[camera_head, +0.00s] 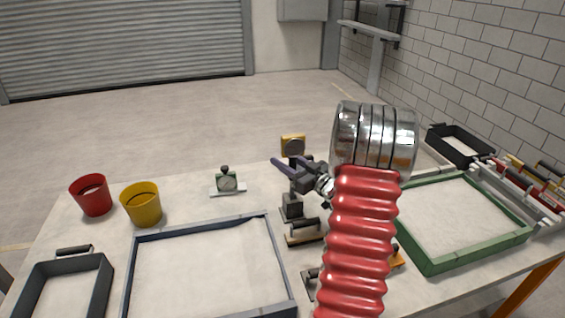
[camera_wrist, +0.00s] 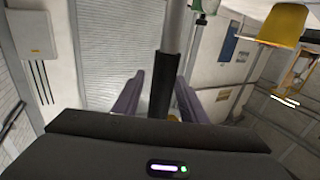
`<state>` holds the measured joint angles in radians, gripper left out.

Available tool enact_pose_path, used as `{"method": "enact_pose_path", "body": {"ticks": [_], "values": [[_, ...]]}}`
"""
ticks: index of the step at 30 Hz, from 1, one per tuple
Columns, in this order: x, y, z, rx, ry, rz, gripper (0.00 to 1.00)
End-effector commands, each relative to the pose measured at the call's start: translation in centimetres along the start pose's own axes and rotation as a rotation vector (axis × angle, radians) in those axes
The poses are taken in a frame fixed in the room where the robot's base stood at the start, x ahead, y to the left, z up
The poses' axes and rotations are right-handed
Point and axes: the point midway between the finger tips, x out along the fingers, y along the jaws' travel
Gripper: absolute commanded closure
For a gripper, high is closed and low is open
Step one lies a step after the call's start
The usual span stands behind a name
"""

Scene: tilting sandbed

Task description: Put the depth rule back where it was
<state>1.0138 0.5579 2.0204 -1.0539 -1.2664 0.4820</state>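I cannot single out the depth rule for certain in either view. My gripper (camera_head: 285,168) is at the middle of the head view, above the table, beside a dark upright stand (camera_head: 291,207) topped by a yellow block with a round face (camera_head: 293,146). In the wrist view, the two purple-grey fingers of my gripper (camera_wrist: 157,92) stand apart. A dark upright piece (camera_wrist: 171,68) with a grey pole above it shows between them. I cannot tell whether it touches a finger. My red sleeved arm hides part of the table in the head view.
A red bucket (camera_head: 92,195), a yellow bucket (camera_head: 141,204) and a small dial instrument (camera_head: 227,181) stand on the left half. A grey-framed sandbed (camera_head: 201,226) lies in front and a green-framed one (camera_head: 481,252) at right. Wooden-based tools (camera_head: 305,238) lie between. A black tray (camera_head: 459,145) stands behind.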

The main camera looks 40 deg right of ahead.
Motion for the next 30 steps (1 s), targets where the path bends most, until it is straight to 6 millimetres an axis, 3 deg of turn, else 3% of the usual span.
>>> {"method": "enact_pose_path", "body": {"ticks": [19, 24, 30], "values": [[-9.9, 0.1, 0.0, 0.001, -0.001, 0.004, 0.61], [-11.4, 0.0, 0.1, 0.001, -0.001, 0.002, 0.61], [-11.7, 0.0, 0.1, 0.001, -0.001, 0.000, 0.61]]}}
